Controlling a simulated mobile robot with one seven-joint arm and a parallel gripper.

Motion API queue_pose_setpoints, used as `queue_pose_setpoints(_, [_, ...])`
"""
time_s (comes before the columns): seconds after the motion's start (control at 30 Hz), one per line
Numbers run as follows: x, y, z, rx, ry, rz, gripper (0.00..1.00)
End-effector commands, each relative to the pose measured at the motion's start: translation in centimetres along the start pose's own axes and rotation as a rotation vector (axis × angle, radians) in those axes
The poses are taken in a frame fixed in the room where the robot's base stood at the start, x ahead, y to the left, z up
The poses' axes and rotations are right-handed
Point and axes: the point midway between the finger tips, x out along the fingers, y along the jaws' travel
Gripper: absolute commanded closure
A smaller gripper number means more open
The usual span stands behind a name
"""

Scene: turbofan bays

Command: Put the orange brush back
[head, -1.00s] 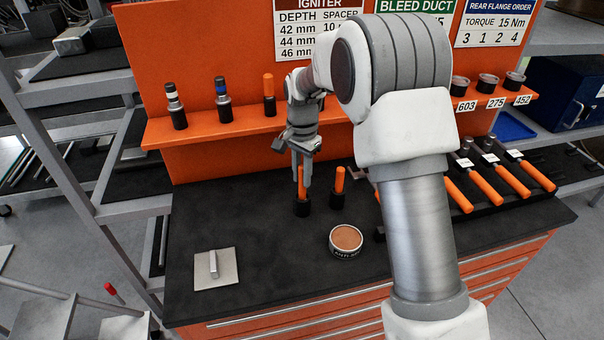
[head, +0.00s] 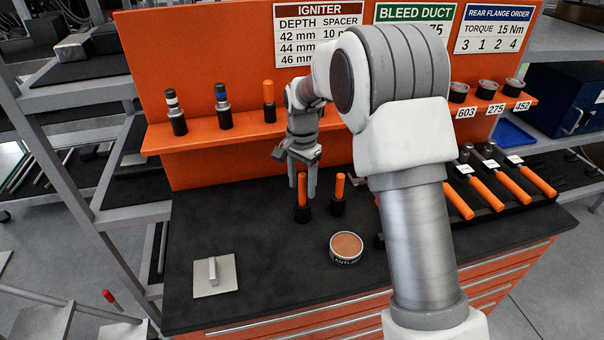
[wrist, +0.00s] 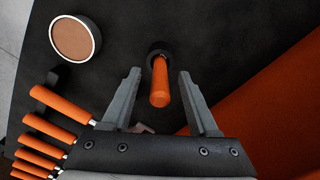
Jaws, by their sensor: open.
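An orange brush handle (head: 302,188) stands upright in a black holder (head: 302,214) on the dark bench top. My gripper (head: 302,194) points down over it, open, one finger on each side. In the wrist view the same orange handle (wrist: 160,88) rises from its black holder (wrist: 158,51) between the open fingers (wrist: 159,74), with a gap on both sides. A second orange handle (head: 340,186) stands in a black holder just to the right. A third orange handle (head: 269,94) stands on the orange shelf. Which is the task's brush, I cannot tell; bristles are hidden.
A round tin (head: 346,248) sits in front and right of the holders. A grey plate with a handle (head: 214,275) lies front left. Orange-handled tools (head: 492,188) lie in a rack at right. The orange back panel (head: 210,60) rises behind. The bench's left middle is clear.

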Motion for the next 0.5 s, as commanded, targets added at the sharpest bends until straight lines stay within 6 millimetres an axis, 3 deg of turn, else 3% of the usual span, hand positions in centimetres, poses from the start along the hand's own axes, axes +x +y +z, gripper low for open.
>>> queue_pose_setpoints(0.17, [-2.0,-0.1,-0.1,0.000,0.003,-0.005,0.40])
queue_pose_setpoints(0.5, [-10.2,-0.1,-0.1,0.000,0.003,-0.005,0.40])
